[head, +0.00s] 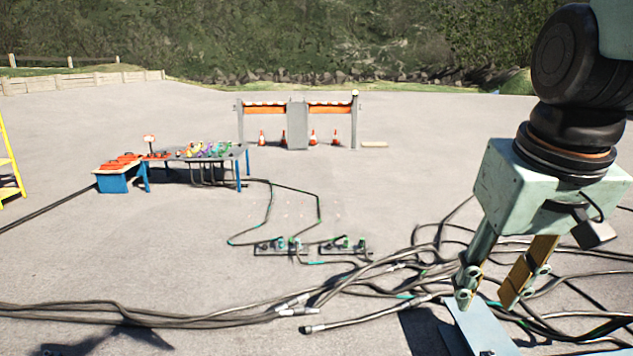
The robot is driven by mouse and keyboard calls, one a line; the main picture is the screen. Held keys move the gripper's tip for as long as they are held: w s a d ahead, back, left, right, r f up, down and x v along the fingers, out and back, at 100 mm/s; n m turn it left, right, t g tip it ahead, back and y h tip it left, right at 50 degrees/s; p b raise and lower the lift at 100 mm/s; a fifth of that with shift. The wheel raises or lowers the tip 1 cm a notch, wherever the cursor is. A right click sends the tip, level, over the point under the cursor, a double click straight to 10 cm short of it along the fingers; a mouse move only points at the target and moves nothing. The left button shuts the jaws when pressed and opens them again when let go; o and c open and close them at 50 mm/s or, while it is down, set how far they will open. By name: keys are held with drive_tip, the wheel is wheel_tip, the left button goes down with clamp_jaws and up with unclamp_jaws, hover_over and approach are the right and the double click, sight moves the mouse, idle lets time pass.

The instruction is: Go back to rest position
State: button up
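My gripper (489,298) hangs from the arm on the right side of the head view, pointing down. Its two fingers are apart, and nothing shows between them. It is above the near right ground, where black cables (395,272) lie tangled behind and below it. A grey-blue flat piece (472,330) shows right below the fingertips; I cannot tell whether they touch it. No cable reel can be made out.
Loose cable ends (315,328) lie left of my gripper. Two low connector units (278,246) sit mid-ground. A table with coloured items (243,160) and a blue box (112,182) stand back left. An orange-white barrier (262,110) with cones stands behind. Open pavement lies between.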

drive_tip(key=s+a, duration=0.2)
drive_tip(key=s, duration=0.5)
drive_tip(key=s+a, duration=0.2)
drive_tip(key=s, duration=0.5)
drive_tip(key=shift+a+n+t, duration=0.25)
drive_tip(key=shift+n+t, duration=0.05)
drive_tip(key=shift+t, duration=0.1)
